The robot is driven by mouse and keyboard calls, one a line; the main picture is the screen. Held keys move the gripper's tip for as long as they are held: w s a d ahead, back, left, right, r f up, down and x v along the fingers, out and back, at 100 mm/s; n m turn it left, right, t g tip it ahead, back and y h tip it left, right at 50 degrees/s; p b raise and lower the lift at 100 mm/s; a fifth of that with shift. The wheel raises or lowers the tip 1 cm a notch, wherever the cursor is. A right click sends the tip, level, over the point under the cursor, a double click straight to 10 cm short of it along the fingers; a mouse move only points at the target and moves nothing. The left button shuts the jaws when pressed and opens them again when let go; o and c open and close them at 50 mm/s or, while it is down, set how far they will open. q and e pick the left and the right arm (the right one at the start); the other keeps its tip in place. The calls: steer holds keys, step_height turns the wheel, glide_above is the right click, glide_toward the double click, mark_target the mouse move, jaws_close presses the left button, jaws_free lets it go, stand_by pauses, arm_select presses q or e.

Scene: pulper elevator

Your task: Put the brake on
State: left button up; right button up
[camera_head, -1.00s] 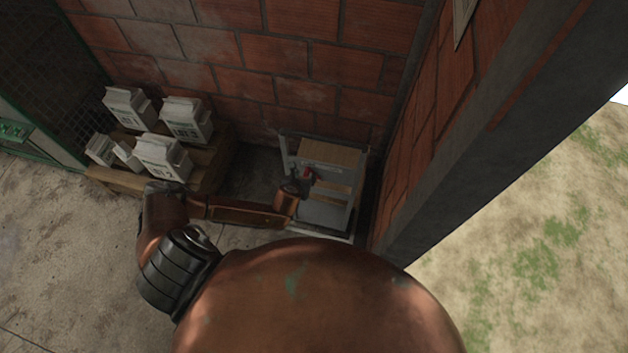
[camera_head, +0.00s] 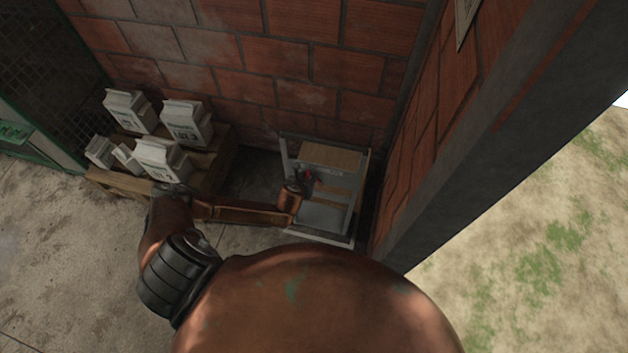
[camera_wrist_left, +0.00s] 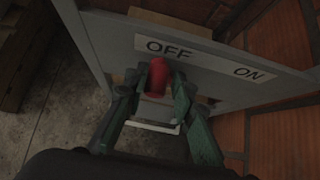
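A grey panel (camera_wrist_left: 210,55) with the labels OFF and ON fills the upper part of the left wrist view. A red handle (camera_wrist_left: 159,76) stands below the OFF label, well to the left of ON. The green fingers of my left gripper (camera_wrist_left: 160,88) are on both sides of the red handle and appear closed on it. In the head view my left gripper (camera_head: 304,181) is at the grey elevator frame (camera_head: 360,185), with a bit of red showing at its tip. Its fingers are too small there to read. My right gripper is not in view.
A wooden pallet (camera_head: 112,181) with several white bags (camera_head: 187,122) stands left of the elevator. A brick wall (camera_head: 300,75) is close behind, and a dark pillar (camera_head: 480,165) rises at right. Concrete floor (camera_head: 60,240) is open at lower left.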

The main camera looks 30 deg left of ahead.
arm_select(q)
steer(key=shift+a, duration=0.3)
steer(key=shift+c, duration=0.7)
steer(key=shift+d, duration=0.1)
steer(key=shift+w+d+r+p, duration=0.2)
steer(key=shift+d+r+p, duration=0.35)
steer(key=shift+d+p, duration=0.2)
steer(key=shift+d, duration=0.6)
steer(key=shift+w+d+r+p, duration=0.2)
steer(key=shift+d+p, duration=0.15)
steer(key=shift+d, duration=0.3)
steer(key=shift+w+d+r+p, duration=0.1)
steer(key=shift+w+d+p, duration=0.15)
steer(key=shift+d, duration=0.35)
